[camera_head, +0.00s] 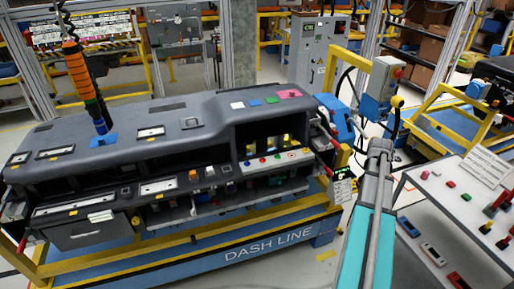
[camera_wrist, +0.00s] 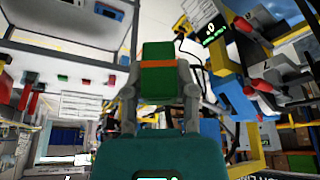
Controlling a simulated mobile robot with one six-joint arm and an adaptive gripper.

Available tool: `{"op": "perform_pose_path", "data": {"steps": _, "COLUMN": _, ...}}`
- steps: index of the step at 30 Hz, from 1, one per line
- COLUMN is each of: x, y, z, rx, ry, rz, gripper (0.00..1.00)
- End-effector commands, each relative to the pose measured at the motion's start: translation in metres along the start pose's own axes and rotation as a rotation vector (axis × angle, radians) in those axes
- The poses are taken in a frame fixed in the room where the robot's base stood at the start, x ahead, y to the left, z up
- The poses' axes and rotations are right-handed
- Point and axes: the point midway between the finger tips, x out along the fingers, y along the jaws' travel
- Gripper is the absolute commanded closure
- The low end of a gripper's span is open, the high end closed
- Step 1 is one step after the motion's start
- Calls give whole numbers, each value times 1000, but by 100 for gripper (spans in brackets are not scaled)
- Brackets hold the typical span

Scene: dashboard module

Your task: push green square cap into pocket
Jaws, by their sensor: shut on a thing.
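My gripper (camera_wrist: 158,92) is shut on a green square block with an orange band, the green cap (camera_wrist: 157,54), which sits between its two grey fingers in the wrist view. In the head view my gripper (camera_head: 380,146) is raised at the right, apart from the dashboard module, and the cap cannot be made out there. The dark grey dashboard module (camera_head: 95,142) lies on a blue stand at the left. I cannot tell which opening is the pocket.
A tilted white board (camera_head: 468,215) with small coloured parts stands at the right, beside my arm. An orange hanging tool (camera_head: 79,75) is above the module's left part. A yellow rail runs along the module's front. Floor shows between module and board.

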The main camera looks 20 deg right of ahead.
Motion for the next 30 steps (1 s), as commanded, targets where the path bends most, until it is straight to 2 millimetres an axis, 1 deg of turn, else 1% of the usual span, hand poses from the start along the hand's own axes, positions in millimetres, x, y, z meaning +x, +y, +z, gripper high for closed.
{"op": "perform_pose_path", "data": {"steps": 1, "x": -3, "y": -19, "z": 0, "rx": -29, "ry": 0, "rz": -12, "gripper": 89}}
{"op": "perform_pose_path", "data": {"steps": 3, "x": -5, "y": -42, "z": 2, "rx": -65, "ry": 0, "rz": -28, "gripper": 89}}
{"op": "perform_pose_path", "data": {"steps": 8, "x": -12, "y": -94, "z": 8, "rx": -150, "ry": 1, "rz": -62, "gripper": 89}}
{"op": "perform_pose_path", "data": {"steps": 9, "x": -14, "y": -108, "z": 11, "rx": -172, "ry": 1, "rz": -71, "gripper": 89}}
{"op": "perform_pose_path", "data": {"steps": 14, "x": -23, "y": -160, "z": 22, "rx": -257, "ry": 1, "rz": -105, "gripper": 89}}
{"op": "perform_pose_path", "data": {"steps": 18, "x": -32, "y": -205, "z": 35, "rx": -331, "ry": 2, "rz": -135, "gripper": 89}}
{"op": "perform_pose_path", "data": {"steps": 23, "x": -44, "y": -255, "z": 53, "rx": -415, "ry": 2, "rz": -170, "gripper": 89}}
{"op": "perform_pose_path", "data": {"steps": 24, "x": -47, "y": -268, "z": 59, "rx": -437, "ry": 2, "rz": -179, "gripper": 89}}
{"op": "perform_pose_path", "data": {"steps": 29, "x": -60, "y": -317, "z": 81, "rx": -522, "ry": 4, "rz": -213, "gripper": 89}}
{"op": "perform_pose_path", "data": {"steps": 30, "x": -64, "y": -329, "z": 88, "rx": -544, "ry": 4, "rz": -222, "gripper": 89}}
